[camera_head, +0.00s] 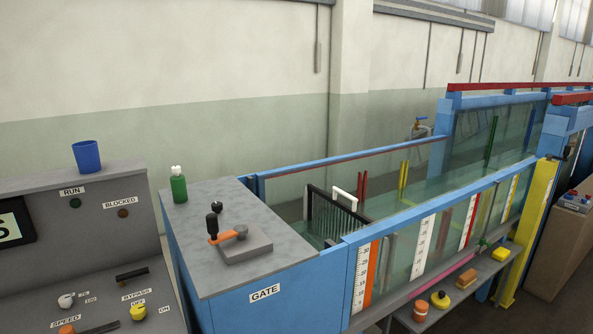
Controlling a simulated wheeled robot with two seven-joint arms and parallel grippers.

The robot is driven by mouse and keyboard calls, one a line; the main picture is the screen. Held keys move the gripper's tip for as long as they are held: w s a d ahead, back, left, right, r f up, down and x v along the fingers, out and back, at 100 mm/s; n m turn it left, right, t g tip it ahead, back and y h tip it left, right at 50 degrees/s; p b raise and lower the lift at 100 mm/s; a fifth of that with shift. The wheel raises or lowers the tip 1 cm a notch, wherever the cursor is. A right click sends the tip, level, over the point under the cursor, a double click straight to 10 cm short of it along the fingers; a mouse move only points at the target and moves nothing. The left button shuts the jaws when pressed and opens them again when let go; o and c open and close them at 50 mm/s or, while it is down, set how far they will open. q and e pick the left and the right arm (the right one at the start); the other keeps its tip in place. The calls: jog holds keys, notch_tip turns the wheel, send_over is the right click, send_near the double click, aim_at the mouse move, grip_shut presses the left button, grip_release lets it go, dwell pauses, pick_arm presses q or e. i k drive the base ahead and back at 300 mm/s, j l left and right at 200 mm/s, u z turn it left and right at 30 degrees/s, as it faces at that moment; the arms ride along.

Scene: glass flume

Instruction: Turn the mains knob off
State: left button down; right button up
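The control console (80,235) stands at the lower left. On its sloping lower panel are a white knob (65,301) with small labels I cannot read, and a yellow knob (138,312) under the labels BYPASS and OFF, with ON to its right. An orange knob (67,329) sits below the SPEED label (66,320), cut by the bottom edge. I see no legible MAINS label, so I cannot tell which knob is the mains knob or how it is set. Neither of my grippers is in view.
A blue cup (87,156) stands on the console top. The glass flume (430,225) runs off right.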

aim_at(138, 310)
jog(key=u, duration=1.25)
